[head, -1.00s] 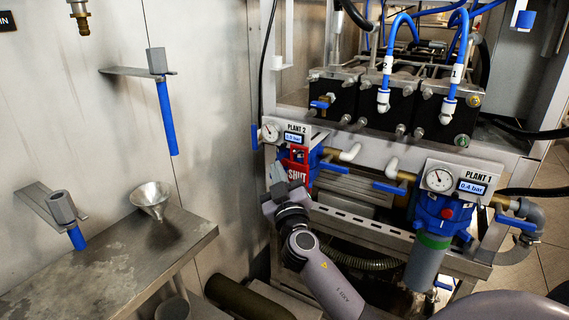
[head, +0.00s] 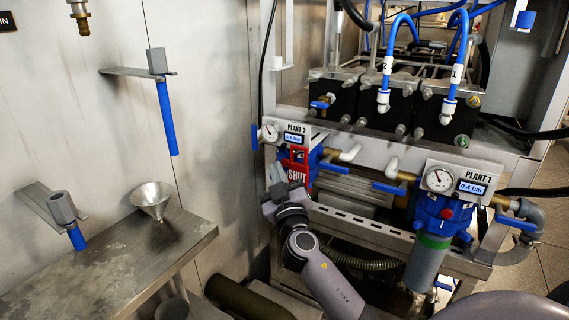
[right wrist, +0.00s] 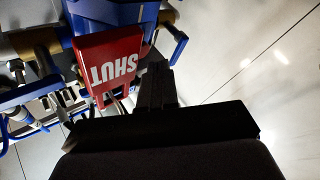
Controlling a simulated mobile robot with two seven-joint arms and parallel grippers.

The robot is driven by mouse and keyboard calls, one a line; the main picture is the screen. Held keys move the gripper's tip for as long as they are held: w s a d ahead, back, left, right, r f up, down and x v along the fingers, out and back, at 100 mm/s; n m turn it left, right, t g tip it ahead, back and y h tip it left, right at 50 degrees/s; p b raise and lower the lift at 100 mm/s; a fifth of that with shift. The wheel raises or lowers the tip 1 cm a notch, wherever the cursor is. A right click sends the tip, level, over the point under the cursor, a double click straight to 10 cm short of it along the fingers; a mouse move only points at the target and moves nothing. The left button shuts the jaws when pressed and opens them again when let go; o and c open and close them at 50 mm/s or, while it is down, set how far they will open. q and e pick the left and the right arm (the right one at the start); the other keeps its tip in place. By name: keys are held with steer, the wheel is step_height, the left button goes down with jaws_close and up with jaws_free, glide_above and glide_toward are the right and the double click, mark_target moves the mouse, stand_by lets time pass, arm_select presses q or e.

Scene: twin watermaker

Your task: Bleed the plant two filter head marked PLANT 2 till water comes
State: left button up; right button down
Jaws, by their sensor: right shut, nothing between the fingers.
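The plant two filter head (head: 314,164) is blue and sits under a plate marked PLANT 2 (head: 296,128), with a round gauge (head: 270,132) and a small bar display too small to read surely. A red SHUT tag (head: 298,174) hangs on its front and covers much of it. In the right wrist view the tag (right wrist: 108,65) appears upside down in front of the blue head (right wrist: 105,14). My right gripper (head: 277,174) is shut and empty, just left of the tag. Its fingers also show in the right wrist view (right wrist: 156,84), beside the tag. I cannot tell whether they touch it. My left gripper is out of view.
The PLANT 1 filter head (head: 432,212) with a red button and grey bowl is at the right. A steel shelf (head: 110,262) with a funnel (head: 151,198) stands at the left. Blue valve handles (head: 390,188) stick out between the plants.

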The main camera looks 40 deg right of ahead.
steer(key=shift+d, duration=0.1)
stand_by(0.7)
steer(key=shift+w+d+b, duration=0.2)
steer(key=shift+d+b, duration=0.1)
steer(key=shift+b, duration=0.05)
steer(key=shift+w+d, duration=0.15)
steer(key=shift+d, duration=0.3)
stand_by(1.6)
steer(key=shift+a, duration=0.15)
steer(key=shift+s+a+b, duration=0.3)
steer(key=shift+s+a, duration=0.05)
steer(key=shift+a, duration=0.35)
steer(key=a, duration=0.1)
steer(key=s+a, duration=0.1)
steer(key=a, duration=0.1)
steer(key=s+a+b, duration=0.1)
steer(key=shift+a, duration=0.35)
